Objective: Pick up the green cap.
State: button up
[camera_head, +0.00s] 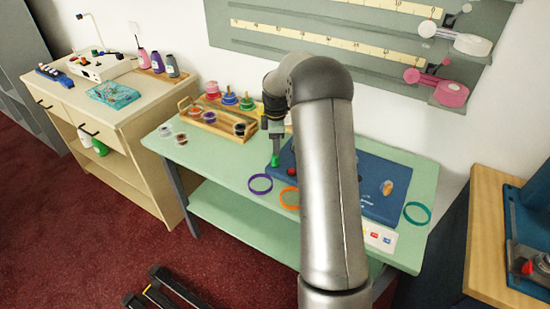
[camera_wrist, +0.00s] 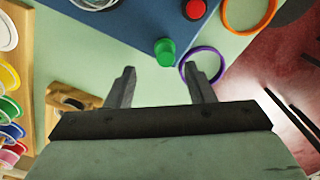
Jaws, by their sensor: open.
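In the head view the green cap (camera_head: 274,161) shows as a small green shape beside the fingers. My gripper (camera_wrist: 163,75) is open, with nothing between its fingers. In the head view my gripper (camera_head: 276,150) is low over the table, partly hidden by my arm.
A purple ring (camera_wrist: 203,66) lies close to the right finger. A red cap (camera_wrist: 195,9) and an orange ring (camera_wrist: 248,12) lie farther off. A wooden rack (camera_head: 230,128) with coloured pieces stands left.

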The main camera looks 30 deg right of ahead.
aim_at(275, 160)
jog(key=shift+s+a+f+p, duration=0.15)
jog(key=shift+f+p, duration=0.25)
jog(key=shift+f, duration=1.05)
jog(key=shift+s+f+p, duration=0.15)
jog(key=shift+f+p, duration=0.25)
jog(key=shift+f, duration=1)
jog(key=c, duration=1)
jog(key=shift+c, duration=0.2)
jog(key=shift+r, duration=0.1)
